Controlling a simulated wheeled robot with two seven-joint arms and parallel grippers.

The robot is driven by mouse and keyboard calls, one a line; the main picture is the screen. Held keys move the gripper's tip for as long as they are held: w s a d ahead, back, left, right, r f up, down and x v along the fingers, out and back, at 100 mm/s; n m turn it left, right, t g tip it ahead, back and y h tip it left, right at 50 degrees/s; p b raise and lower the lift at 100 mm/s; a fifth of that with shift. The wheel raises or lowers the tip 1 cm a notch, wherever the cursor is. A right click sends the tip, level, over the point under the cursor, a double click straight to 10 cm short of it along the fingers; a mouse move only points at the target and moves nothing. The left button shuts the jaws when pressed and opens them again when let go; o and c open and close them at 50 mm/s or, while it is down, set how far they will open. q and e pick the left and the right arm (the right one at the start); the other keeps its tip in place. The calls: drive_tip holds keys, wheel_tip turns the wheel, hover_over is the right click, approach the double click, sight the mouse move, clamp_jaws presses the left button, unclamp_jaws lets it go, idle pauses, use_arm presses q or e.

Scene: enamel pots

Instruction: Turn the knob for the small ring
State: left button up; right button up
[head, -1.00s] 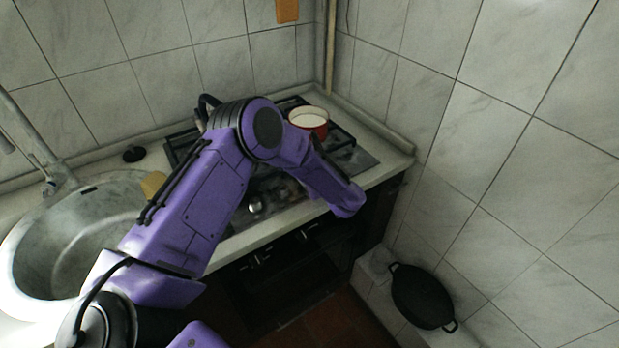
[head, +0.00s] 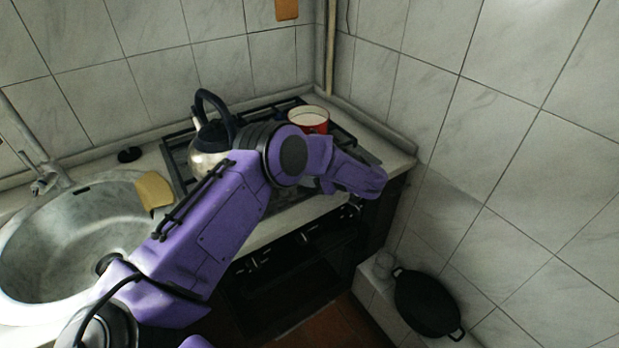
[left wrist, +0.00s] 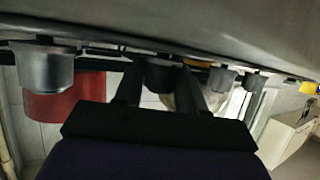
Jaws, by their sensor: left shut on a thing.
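The stove knobs show in the left wrist view as a row under the panel edge. My left gripper (left wrist: 160,92) has one finger on each side of a dark knob (left wrist: 160,75) and is shut on it. A larger-looking silver knob (left wrist: 45,68) is to the left in that view, and two smaller-looking knobs (left wrist: 222,79) are to the right. In the head view my purple left arm covers the stove front, hiding the gripper and held knob. I cannot tell which ring this knob serves. The rings are mostly hidden. My right gripper is not in view.
A steel kettle (head: 208,142) with a dark handle and a red pot (head: 309,119) stand on the stove. A black pan (head: 427,302) is low at right, near the tiled wall.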

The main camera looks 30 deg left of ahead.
use_arm(q)
drive_tip(key=o, duration=1)
drive_tip(key=shift+d, duration=0.15)
drive_tip(key=b+v, duration=0.2)
drive_tip(key=v, duration=0.7)
drive_tip(key=shift+d+r+b, duration=0.15)
drive_tip(key=shift+d+b, duration=0.2)
drive_tip(key=shift+b, duration=0.05)
drive_tip(key=shift+d+r, duration=0.15)
drive_tip(key=shift+d, duration=0.15)
